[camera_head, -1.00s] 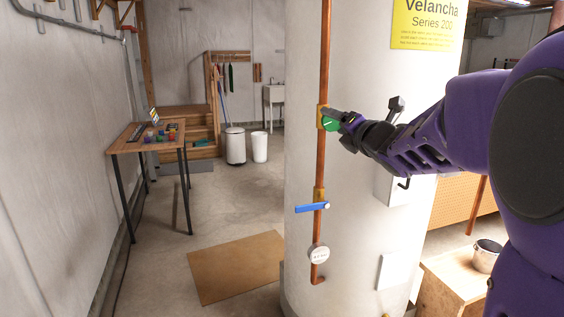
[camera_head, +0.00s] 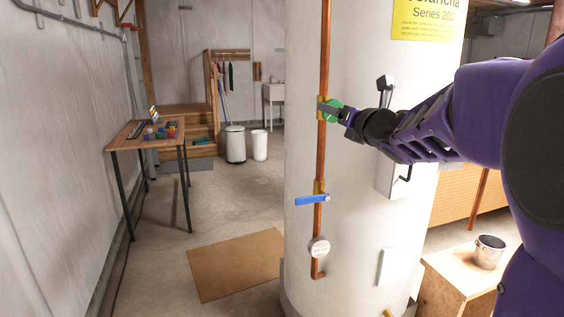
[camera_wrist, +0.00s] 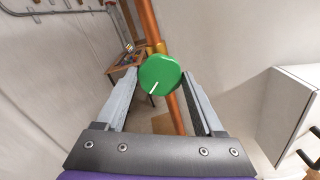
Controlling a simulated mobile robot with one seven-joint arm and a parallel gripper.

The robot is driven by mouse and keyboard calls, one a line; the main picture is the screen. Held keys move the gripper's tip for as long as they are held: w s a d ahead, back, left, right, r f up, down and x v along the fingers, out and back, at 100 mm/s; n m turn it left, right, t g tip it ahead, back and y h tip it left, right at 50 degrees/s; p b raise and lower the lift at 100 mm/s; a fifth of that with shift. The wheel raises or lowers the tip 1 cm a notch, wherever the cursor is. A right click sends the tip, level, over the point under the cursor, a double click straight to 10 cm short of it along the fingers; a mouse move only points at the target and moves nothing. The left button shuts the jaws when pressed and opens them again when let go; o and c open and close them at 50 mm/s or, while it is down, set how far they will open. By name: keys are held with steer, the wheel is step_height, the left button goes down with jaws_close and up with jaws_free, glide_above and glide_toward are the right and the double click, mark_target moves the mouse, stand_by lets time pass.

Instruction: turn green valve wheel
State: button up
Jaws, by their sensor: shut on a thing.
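The green valve wheel (camera_head: 333,110) sits on a brass fitting of the vertical copper pipe (camera_head: 325,60), in front of the white tank. In the wrist view the green valve wheel (camera_wrist: 160,74) is a round disc with a white mark pointing to the lower left. My gripper (camera_head: 338,112) reaches in from the right at the wheel. In the wrist view my gripper (camera_wrist: 160,80) has one finger on each side of the wheel and is shut on it. The fingers partly hide the wheel in the head view.
A blue lever handle (camera_head: 312,200) and a round gauge (camera_head: 319,247) are lower on the same pipe. A grey box with a black lever (camera_head: 385,84) is on the tank behind my arm. A table (camera_head: 128,143) stands at the left; the floor between is mostly clear.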

steer(key=shift+n, duration=1.7)
steer(key=shift+n, duration=1.6)
steer(key=n, duration=0.3)
